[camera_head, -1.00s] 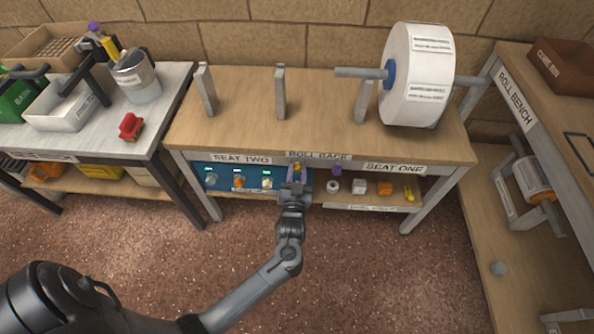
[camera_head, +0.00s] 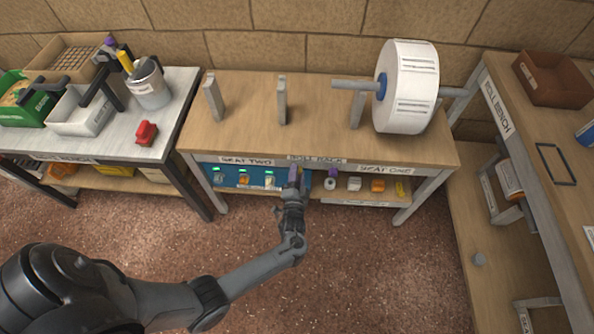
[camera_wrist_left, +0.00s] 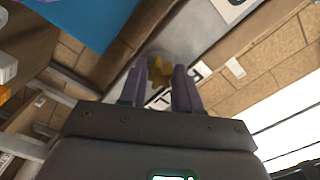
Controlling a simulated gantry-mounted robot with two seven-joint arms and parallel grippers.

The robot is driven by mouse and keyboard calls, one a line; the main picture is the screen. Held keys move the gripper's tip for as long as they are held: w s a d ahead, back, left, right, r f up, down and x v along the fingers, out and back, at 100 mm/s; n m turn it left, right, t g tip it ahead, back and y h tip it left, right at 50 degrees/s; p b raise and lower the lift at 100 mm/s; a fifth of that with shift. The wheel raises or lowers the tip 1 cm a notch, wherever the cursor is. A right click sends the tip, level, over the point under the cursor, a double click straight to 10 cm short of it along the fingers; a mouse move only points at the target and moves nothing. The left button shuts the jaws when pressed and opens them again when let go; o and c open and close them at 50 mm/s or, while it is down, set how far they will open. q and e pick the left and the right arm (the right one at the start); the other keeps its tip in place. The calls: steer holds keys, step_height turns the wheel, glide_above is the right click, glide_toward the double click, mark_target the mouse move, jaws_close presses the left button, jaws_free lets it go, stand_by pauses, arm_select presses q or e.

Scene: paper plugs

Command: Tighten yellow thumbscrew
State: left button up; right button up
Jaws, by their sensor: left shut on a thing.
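The yellow thumbscrew (camera_wrist_left: 159,70) shows in the left wrist view between the purple-grey fingertips, in front of a round pale part. My left gripper (camera_wrist_left: 160,82) is shut on it. In the head view my left gripper (camera_head: 294,177) is at the front of the middle bench, just under its top edge near the roll rack label (camera_head: 314,160). The thumbscrew is mostly hidden there behind the gripper. My right gripper is in neither view.
A blue panel with several small items (camera_head: 240,178) is left of the gripper under the bench. A shelf with small parts (camera_head: 355,185) is to its right. A large white roll (camera_head: 408,88) sits on a bar above the bench top (camera_head: 240,130). The floor in front is clear.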

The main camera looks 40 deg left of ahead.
arm_select(q)
steer(key=shift+m+p, duration=0.55)
steer(key=shift+m, duration=0.75)
steer(key=o, duration=1.1)
steer(key=shift+c, duration=0.2)
steer(key=p+v, duration=0.3)
steer(key=v, duration=0.8)
steer(key=shift+a, duration=0.1)
